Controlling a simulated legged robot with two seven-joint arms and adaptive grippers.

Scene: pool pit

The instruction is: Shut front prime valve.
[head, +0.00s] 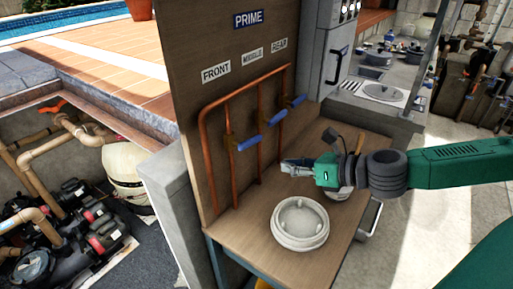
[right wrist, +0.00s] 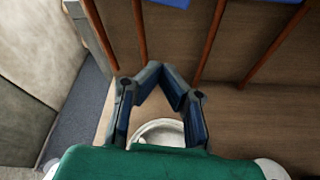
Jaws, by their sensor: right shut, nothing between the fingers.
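The middle valve (head: 273,122) and rear valve (head: 297,101) have similar blue handles. My right gripper (head: 285,168) is shut and empty, in front of the board and lower than the handles, apart from them. In the right wrist view its fingers (right wrist: 161,74) meet at the tips; blue handles show at the top edge, but I cannot tell which is which. My left gripper is out of view.
A round white lid (head: 300,222) lies on the wooden bench (head: 243,240) below my right gripper. Another round object stands behind my gripper, partly hidden. The upright wooden board (head: 190,40) carries the pipes. A grey box (head: 325,60) stands at the back.

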